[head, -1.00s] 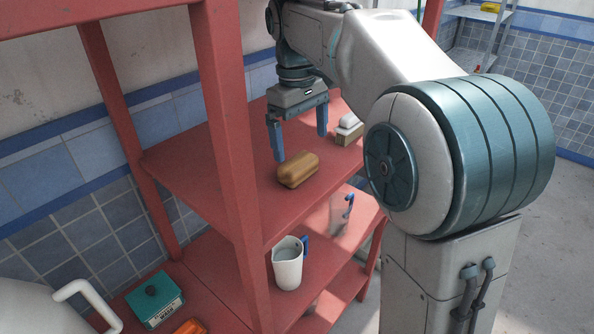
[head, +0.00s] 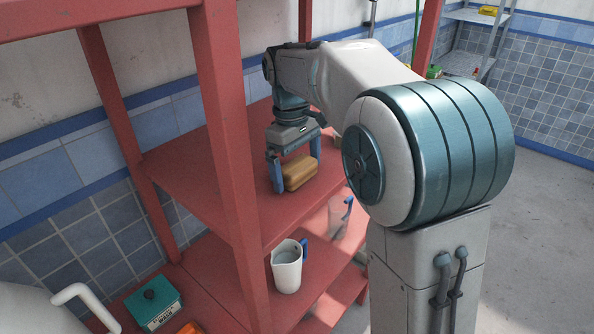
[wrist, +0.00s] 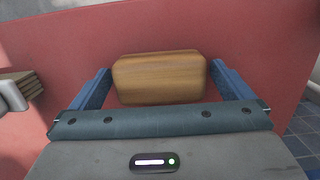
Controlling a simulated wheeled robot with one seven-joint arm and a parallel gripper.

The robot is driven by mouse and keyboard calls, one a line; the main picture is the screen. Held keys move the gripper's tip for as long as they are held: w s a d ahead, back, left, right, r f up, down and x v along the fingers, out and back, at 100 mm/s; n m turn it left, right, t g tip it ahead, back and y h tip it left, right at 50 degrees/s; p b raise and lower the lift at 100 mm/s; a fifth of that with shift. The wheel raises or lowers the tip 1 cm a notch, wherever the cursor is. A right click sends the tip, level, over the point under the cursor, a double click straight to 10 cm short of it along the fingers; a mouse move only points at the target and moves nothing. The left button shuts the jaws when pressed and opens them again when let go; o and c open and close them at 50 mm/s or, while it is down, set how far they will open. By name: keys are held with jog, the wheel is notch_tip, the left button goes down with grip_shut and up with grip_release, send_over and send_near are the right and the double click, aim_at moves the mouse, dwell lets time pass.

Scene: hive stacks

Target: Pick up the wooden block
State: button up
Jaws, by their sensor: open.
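The wooden block (head: 299,172) is a brown, rounded block lying on the red shelf (head: 195,165). My gripper (head: 295,180) is low over the shelf with its two blue fingers apart, and the block lies between or just beyond them. In the wrist view the block (wrist: 160,78) sits centred between the open fingers (wrist: 160,88), with a visible gap on each side. In the head view my fingers partly cover the block's ends.
A red upright post (head: 228,140) stands left of my arm. The lower shelf holds a white jug (head: 287,266), a clear jug (head: 340,215) and a teal scale (head: 153,302). Another stacked object (wrist: 17,92) is at the left in the wrist view.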

jog(key=c, duration=0.9)
jog(key=shift+c, duration=0.2)
jog(key=shift+r, duration=0.15)
